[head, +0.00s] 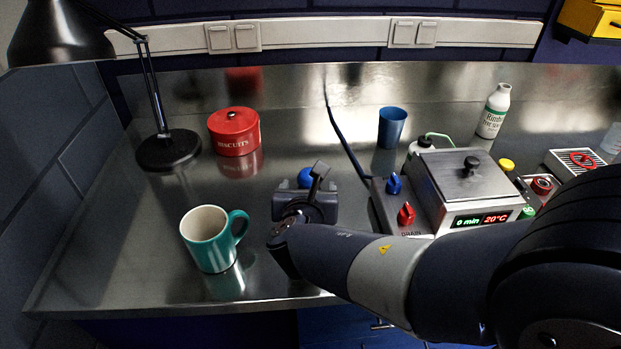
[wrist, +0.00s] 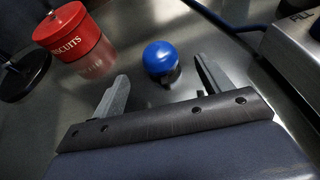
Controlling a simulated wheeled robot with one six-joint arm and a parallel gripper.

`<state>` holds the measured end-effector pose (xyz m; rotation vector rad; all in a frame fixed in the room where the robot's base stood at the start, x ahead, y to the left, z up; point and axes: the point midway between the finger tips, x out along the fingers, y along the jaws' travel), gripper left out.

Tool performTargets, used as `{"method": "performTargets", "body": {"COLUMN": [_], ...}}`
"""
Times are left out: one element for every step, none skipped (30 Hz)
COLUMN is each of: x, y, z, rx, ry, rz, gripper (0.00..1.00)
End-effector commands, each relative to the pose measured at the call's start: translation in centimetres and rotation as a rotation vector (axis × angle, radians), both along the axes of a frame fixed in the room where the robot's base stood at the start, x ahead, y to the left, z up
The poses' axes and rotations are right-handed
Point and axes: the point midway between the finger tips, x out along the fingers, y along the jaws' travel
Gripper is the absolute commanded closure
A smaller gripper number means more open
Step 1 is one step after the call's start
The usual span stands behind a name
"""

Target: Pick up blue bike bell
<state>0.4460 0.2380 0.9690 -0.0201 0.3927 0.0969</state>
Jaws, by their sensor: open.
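The blue bike bell (wrist: 162,60) sits on the metal bench, a round blue dome with a dark part at its lower side. In the wrist view it lies just beyond my gripper (wrist: 162,82), roughly between the lines of the two fingers. The fingers are apart with nothing between them. In the head view the bell (head: 305,178) shows behind my gripper (head: 304,196), partly hidden by it. I cannot tell whether the fingertips reach beside the bell.
A red biscuit tin (head: 233,131) and a black lamp base (head: 168,150) stand at the back left. A teal mug (head: 208,240) is left of my gripper. A metal bath unit (head: 470,180) with knobs stands right; a blue cup (head: 392,127) stands behind.

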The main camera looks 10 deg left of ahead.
Motion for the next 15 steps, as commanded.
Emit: {"method": "performTargets", "body": {"x": [0.3, 0.4, 0.6, 0.9, 1.2, 1.6, 2.0, 2.4, 2.9, 3.2, 3.6, 4.1, 4.3, 4.5, 4.7], "y": [0.0, 0.0, 0.1, 0.1, 0.1, 0.1, 0.2, 0.3, 0.3, 0.3, 0.4, 0.5, 0.5, 0.5, 0.5], "z": [-0.2, -0.2, -0.4, -0.5, -0.7, -1.0, -1.3, -1.5, -1.8, -2.0, -2.1, -2.2, -2.3, -2.4, -2.5], "rx": [0.000, 0.000, 0.000, 0.000, -0.001, -0.001, -0.001, -0.002, -0.001, -0.002, -0.001, 0.000, 0.000, 0.000, 0.000], "ry": [0.001, 0.001, 0.001, 0.001, 0.001, 0.002, 0.002, 0.002, 0.003, 0.002, 0.001, 0.001, 0.001, 0.001, 0.001], "rz": [-0.001, -0.001, -0.001, -0.001, -0.002, -0.003, -0.003, -0.001, -0.003, -0.002, -0.003, -0.002, -0.002, -0.002, -0.001], "gripper": [0.26, 0.26, 0.26, 0.26, 0.26, 0.26, 0.26, 0.26, 0.26, 0.26, 0.26, 0.26, 0.26, 0.26, 0.26]}}
